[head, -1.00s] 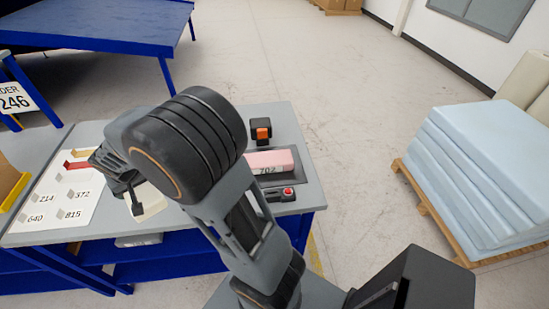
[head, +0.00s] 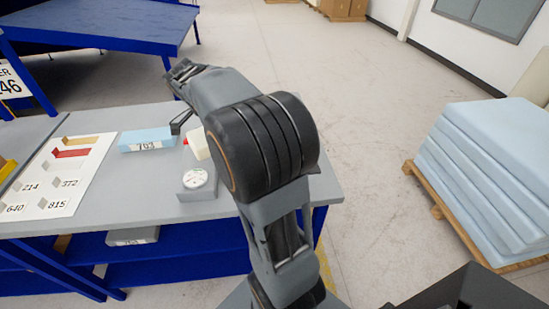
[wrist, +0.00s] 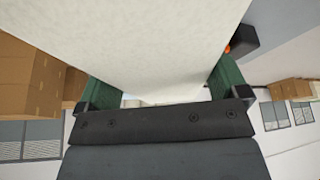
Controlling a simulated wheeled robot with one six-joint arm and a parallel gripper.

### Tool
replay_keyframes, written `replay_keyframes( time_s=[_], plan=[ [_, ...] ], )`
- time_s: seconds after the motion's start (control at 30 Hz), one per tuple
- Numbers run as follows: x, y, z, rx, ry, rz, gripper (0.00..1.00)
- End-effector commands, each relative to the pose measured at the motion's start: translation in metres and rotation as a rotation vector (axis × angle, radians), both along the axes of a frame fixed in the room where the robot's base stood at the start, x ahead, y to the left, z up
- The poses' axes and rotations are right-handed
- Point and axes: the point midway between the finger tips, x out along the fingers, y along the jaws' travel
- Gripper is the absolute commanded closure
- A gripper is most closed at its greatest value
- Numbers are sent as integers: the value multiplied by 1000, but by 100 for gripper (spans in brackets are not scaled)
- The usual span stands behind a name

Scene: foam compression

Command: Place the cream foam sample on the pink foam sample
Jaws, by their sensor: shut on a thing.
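The cream foam sample (head: 199,147) shows in the head view as a small pale block above the grey table, partly hidden by my arm. My gripper (wrist: 163,92) is shut on it in the wrist view, with a green pad on each side. The cream sample (wrist: 130,40) fills the upper middle of that view. In the head view one dark finger of my gripper (head: 182,122) shows just above the cream block. The pink foam sample is not visible now; my arm covers the right part of the table.
A blue foam sample marked 703 (head: 147,140) lies at the table's back edge. A white card with numbers (head: 58,180) lies at left. A black device with an orange part (wrist: 240,40) is beside the cream sample in the wrist view.

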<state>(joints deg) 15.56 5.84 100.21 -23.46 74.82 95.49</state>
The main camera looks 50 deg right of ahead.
Motion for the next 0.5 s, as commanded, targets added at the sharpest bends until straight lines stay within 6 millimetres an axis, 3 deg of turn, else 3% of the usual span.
replay_keyframes(
  time_s=[0.03,0.2,0.37,0.5],
  plan=[
    [-8,-10,-6,-1,-3,-97,33],
    [-30,-26,0,1,-2,-332,33],
    [-38,-39,2,2,1,-433,33],
    [-37,-67,-7,3,4,-455,33]
  ],
)
